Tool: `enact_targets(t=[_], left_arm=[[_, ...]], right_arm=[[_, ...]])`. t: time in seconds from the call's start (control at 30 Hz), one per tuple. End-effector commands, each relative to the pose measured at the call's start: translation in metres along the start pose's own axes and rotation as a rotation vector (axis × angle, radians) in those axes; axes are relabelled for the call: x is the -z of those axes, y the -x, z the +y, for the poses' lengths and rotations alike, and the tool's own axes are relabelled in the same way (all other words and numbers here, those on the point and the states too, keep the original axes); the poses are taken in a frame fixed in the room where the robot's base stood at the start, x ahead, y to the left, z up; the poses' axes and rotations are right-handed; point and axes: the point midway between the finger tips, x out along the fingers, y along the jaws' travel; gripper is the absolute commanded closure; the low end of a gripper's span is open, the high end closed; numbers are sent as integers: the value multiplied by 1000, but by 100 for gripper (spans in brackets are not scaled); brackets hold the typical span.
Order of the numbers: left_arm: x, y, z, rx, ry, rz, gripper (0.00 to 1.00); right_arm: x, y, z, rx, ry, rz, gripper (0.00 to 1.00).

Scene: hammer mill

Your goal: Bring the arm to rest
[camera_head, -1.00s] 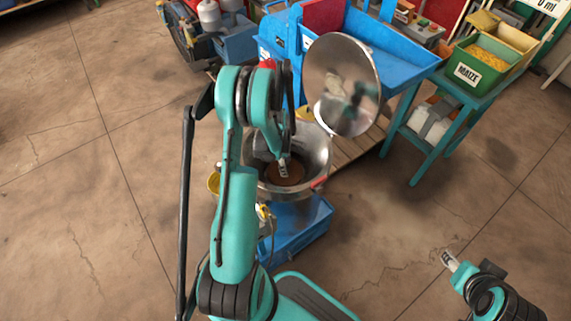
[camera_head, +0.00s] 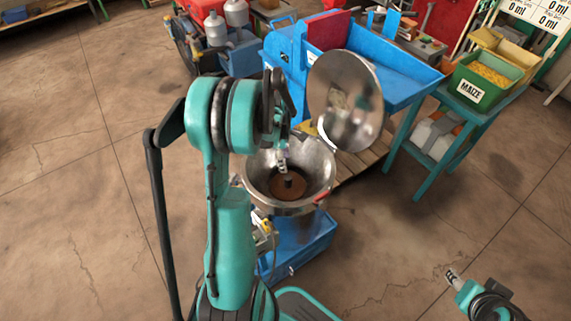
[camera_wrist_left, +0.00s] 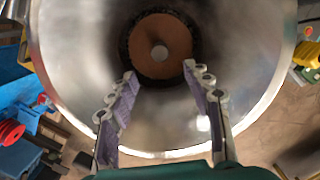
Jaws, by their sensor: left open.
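My left arm comes in from the left in the head view. Its gripper (camera_head: 283,160) hangs over the steel bowl (camera_head: 316,172) of the mill, near its back rim. In the left wrist view my left gripper (camera_wrist_left: 159,72) is open, with nothing between its fingers. The bowl (camera_wrist_left: 245,75) fills most of that view, with a round brown disc (camera_wrist_left: 145,45) at its bottom. My right gripper (camera_head: 452,276) is at the lower right in the head view, over bare floor; its fingers are too small to read.
A round shiny lid (camera_head: 346,102) stands raised behind the bowl. A blue tray (camera_head: 395,68) is behind it. A green maize bin (camera_head: 484,82) sits on a teal stand (camera_head: 425,172) at the right. The floor at left is clear.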

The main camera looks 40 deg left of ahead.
Motion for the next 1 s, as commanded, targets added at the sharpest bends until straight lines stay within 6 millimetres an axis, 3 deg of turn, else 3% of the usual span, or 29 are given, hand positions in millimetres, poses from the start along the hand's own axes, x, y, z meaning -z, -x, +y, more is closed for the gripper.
enact_targets(t=[0.6, 0.77, 1.0], left_arm=[[-5, 5, -2, -8, -30, 2, 50], [-35, 37, -18, -63, -246, 18, 50], [-97, 100, -72, -207, -818, 90, 50]], right_arm=[[0, 0, 0, 0, 0, 0, 53], [0, 0, 0, 0, 0, 0, 53], [0, 0, 0, 0, 0, 0, 53]])
